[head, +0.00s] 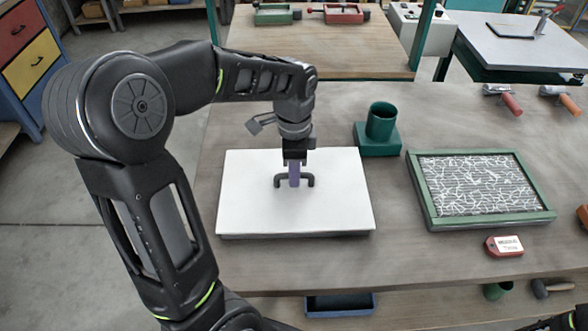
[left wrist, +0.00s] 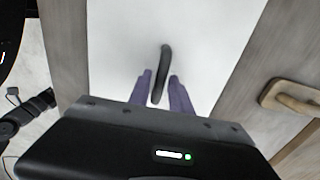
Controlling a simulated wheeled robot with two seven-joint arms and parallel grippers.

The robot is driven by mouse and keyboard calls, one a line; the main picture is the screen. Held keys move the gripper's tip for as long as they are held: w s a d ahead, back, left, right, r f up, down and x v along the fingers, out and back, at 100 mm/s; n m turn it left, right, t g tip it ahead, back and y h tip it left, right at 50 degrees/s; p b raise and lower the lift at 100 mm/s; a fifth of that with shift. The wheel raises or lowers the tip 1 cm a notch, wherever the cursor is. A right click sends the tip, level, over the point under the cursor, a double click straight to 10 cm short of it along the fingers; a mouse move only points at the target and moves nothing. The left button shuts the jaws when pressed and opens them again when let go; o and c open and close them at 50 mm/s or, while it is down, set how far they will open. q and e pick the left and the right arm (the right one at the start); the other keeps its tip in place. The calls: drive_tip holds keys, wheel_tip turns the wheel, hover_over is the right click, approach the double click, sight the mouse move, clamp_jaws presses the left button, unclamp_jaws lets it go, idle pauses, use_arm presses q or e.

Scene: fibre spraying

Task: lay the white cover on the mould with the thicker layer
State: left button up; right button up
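The white cover (head: 245,197) lies flat at the left of the workbench, with a dark handle (head: 309,181) at its middle. What is under the cover is hidden. My left gripper (head: 294,183) points down at the handle. In the left wrist view its purple fingers (left wrist: 161,92) stand apart, one on each side of the handle (left wrist: 164,65), with gaps visible. A green-framed mould (head: 432,217) lies to the right, uncovered, with white fibre strands over a dark surface. My right gripper is not in view.
A red tag (head: 504,246) with small, unclear writing lies in front of the mould. A green cup on a block (head: 380,125) stands between cover and mould, toward the back. Rollers (head: 503,98) lie at the back right. Bare bench separates cover and mould.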

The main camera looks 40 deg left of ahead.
use_arm(q)
drive_tip(key=shift+o, duration=1)
drive_tip(key=shift+r, duration=0.15)
wheel_tip(320, 180, up, 12)
drive_tip(key=shift+b, duration=0.3)
